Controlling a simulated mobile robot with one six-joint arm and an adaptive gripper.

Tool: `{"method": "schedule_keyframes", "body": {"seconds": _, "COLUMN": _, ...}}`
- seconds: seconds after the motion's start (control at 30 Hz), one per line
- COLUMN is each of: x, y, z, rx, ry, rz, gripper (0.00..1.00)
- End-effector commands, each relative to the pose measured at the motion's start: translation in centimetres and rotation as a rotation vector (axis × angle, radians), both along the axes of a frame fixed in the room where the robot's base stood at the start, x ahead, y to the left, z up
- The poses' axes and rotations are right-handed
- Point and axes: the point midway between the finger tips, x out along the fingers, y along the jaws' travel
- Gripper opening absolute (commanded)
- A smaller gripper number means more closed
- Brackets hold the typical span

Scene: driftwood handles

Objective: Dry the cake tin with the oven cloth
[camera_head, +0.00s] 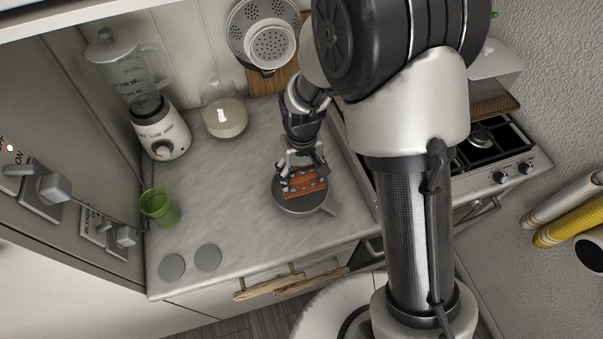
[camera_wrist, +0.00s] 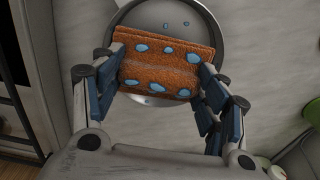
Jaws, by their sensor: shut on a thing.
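The oven cloth (camera_wrist: 158,64) is orange-brown with light blue spots. My gripper (camera_wrist: 153,92) is shut on it, with a finger at each side of the cloth in the wrist view. In the head view my gripper (camera_head: 302,164) points down with the cloth (camera_head: 304,183) under it. The cake tin (camera_head: 292,206) is round and grey and stands on the worktop below the cloth. In the wrist view a few small bluish spots show inside the tin (camera_wrist: 178,10). The cloth hides part of the tin's inside, and I cannot tell whether it touches the bottom.
A green cup (camera_head: 158,207) and two grey discs (camera_head: 172,267) are on the worktop's left. A blender (camera_head: 160,130) and a glass jug (camera_head: 225,117) stand at the back. The stove (camera_head: 490,150) is right. Bare worktop (camera_head: 215,190) lies left of the tin.

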Motion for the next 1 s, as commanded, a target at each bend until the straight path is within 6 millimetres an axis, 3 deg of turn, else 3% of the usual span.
{"method": "schedule_keyframes", "body": {"seconds": 0.17, "x": 0.0, "y": 0.0, "z": 0.2, "rx": 0.000, "ry": 0.000, "rz": 0.000, "gripper": 0.48}}
{"method": "schedule_keyframes", "body": {"seconds": 0.5, "x": 0.0, "y": 0.0, "z": 3.0, "rx": 0.001, "ry": -0.002, "rz": 0.000, "gripper": 0.48}}
{"method": "schedule_keyframes", "body": {"seconds": 1.0, "x": 0.0, "y": 0.0, "z": 2.9, "rx": 0.000, "ry": 0.000, "rz": 0.000, "gripper": 0.48}}
